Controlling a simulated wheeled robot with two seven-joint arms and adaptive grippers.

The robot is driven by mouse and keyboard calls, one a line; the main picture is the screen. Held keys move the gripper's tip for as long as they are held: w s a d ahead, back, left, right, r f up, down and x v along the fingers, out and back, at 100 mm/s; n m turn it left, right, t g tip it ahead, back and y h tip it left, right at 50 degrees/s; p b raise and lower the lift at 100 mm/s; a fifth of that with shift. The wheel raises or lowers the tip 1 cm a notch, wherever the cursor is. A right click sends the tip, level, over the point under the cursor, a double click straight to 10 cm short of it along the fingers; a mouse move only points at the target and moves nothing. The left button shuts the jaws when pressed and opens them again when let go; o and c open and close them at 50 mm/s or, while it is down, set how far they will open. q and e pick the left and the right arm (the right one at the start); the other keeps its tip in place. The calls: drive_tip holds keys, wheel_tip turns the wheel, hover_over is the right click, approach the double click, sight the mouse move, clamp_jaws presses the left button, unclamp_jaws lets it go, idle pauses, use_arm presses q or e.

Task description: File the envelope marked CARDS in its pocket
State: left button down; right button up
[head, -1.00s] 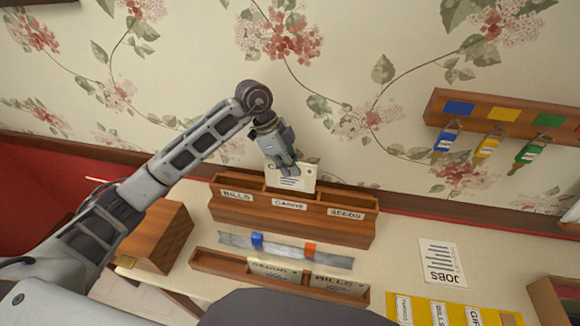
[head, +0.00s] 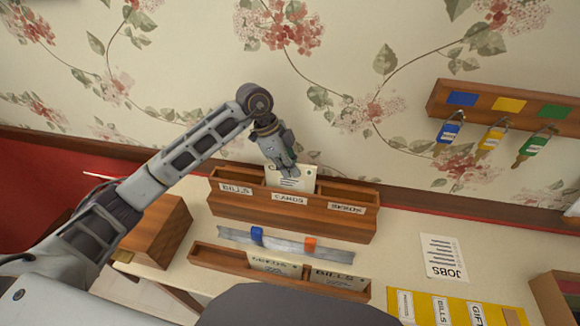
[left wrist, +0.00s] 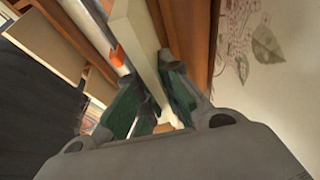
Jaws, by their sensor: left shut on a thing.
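My left gripper (head: 287,168) is shut on a pale envelope (head: 302,183) with dark lines of writing. It holds the envelope upright at the middle pocket of the wooden sorter (head: 233,208). That pocket bears the CARDS label (head: 289,199), between the BILLS and SEEDS labels. The envelope's lower part is hidden behind the pocket's front wall. Its own name cannot be read. In the left wrist view the green fingers of the left gripper (left wrist: 157,97) close on the pale envelope (left wrist: 136,32). My right gripper is not in view.
A low wooden rack (head: 213,258) with envelopes marked SEEDS and BILLS stands in front of the sorter. A grey strip (head: 280,245) with blue and orange clips lies between. A JOBS sheet (head: 442,258) lies at right.

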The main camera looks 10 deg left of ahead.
use_arm(q)
drive_tip(key=shift+f+b, duration=0.35)
drive_tip(key=shift+f, duration=0.55)
drive_tip(key=shift+f, duration=0.1)
drive_tip(key=c, duration=1.5)
unclamp_jaws()
drive_tip(key=shift+v, duration=6)
drive_tip(key=shift+s, duration=0.1)
